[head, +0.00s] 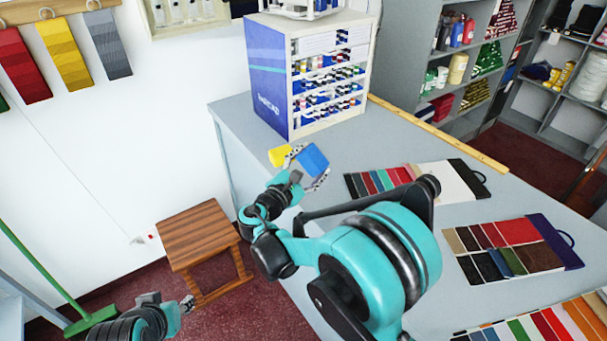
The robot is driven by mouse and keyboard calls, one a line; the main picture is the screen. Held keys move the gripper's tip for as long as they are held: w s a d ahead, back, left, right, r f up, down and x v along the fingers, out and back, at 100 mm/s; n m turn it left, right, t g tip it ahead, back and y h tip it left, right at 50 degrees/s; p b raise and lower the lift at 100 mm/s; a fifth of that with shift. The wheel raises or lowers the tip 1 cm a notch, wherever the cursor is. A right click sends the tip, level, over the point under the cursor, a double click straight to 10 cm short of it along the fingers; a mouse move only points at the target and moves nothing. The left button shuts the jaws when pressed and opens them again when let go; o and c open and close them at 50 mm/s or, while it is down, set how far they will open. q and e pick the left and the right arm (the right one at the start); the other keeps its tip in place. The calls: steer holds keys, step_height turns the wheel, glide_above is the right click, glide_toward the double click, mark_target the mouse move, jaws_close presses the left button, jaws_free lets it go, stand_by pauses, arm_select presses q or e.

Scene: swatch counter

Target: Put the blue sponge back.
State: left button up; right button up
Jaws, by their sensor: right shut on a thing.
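The blue sponge (314,159) is a small blue block in the head view, near the counter's left part. My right gripper (308,167) is shut on it, with its fingers on either side. The sponge is tilted and seems to be held above the counter; the exact gap cannot be told. A yellow block (279,156), perhaps another sponge, lies on the counter just left of it. My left gripper (186,305) is low at the left, away from the counter, and whether it is open or shut is unclear.
A thread cabinet (268,88) stands behind on the grey counter (236,108). Fabric swatch cards (376,180) and more swatches (503,247) lie at the right. A long wooden ruler (437,132) runs along the back edge. A wooden stool (197,232) stands on the floor at left.

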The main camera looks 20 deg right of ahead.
steer(key=w+f+b, duration=0.1)
steer(key=w+f, duration=0.1)
steer(key=w, duration=0.1)
steer(key=w+f, duration=0.1)
steer(key=w, duration=0.2)
steer(key=w+f+b, duration=0.1)
steer(key=w+f, duration=0.1)
steer(key=w, duration=0.1)
steer(key=shift+a+f+b, duration=0.15)
steer(key=shift+f+b, duration=1.05)
steer(key=shift+f, duration=1)
steer(key=shift+f, duration=0.15)
steer(key=o, duration=1)
